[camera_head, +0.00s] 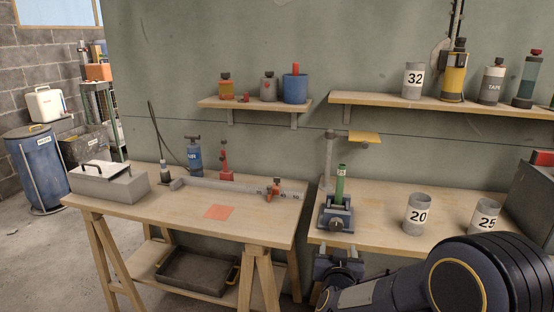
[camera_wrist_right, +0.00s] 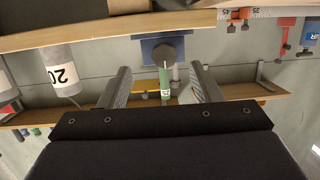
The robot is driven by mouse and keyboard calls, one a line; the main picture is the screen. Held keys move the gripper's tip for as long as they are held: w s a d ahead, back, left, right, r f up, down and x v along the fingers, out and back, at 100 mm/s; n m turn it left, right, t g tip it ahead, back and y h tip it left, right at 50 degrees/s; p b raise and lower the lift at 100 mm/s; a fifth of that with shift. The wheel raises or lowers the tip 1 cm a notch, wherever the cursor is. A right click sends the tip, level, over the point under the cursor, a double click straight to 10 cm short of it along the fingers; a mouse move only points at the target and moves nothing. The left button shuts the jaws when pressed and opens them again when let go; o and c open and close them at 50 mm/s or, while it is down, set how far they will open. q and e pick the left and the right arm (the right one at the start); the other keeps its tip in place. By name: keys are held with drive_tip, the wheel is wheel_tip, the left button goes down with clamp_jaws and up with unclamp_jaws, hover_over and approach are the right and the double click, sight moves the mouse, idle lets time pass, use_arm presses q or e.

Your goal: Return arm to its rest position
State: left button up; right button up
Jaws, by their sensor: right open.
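My right arm reaches in from the lower right in the head view. Its gripper (camera_head: 338,264) is in front of the right bench's front edge, below the blue vise (camera_head: 336,216). A green tube (camera_head: 340,186) stands upright in the vise. In the right wrist view, which looks upside down, the gripper's two fingers (camera_wrist_right: 165,88) are spread apart. The vise (camera_wrist_right: 152,48) and the green tube (camera_wrist_right: 165,82) show beyond the gap, apart from the fingers. Nothing is held between them. My left gripper is in neither view.
Shelves hang behind.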

drive_tip(key=s+d+r+g+y, duration=0.15)
drive_tip(key=s+y, duration=0.25)
drive_tip(key=s, duration=0.4)
drive_tip(key=s+r+g+y, duration=0.3)
drive_tip(key=s, duration=0.6)
drive_tip(key=s+d+f+n+g, duration=0.1)
drive_tip(key=s+f+g, duration=0.1)
drive_tip(key=s, duration=0.7)
drive_tip(key=s+f+g, duration=0.2)
drive_tip(key=s+g, duration=0.1)
drive_tip(key=s, duration=0.6)
wheel_tip(320, 180, up, 14)
drive_tip(key=p, duration=1.4)
drive_tip(key=shift+s+r+p, duration=0.25)
drive_tip(key=shift+s+p, duration=0.05)
drive_tip(key=shift+p, duration=0.05)
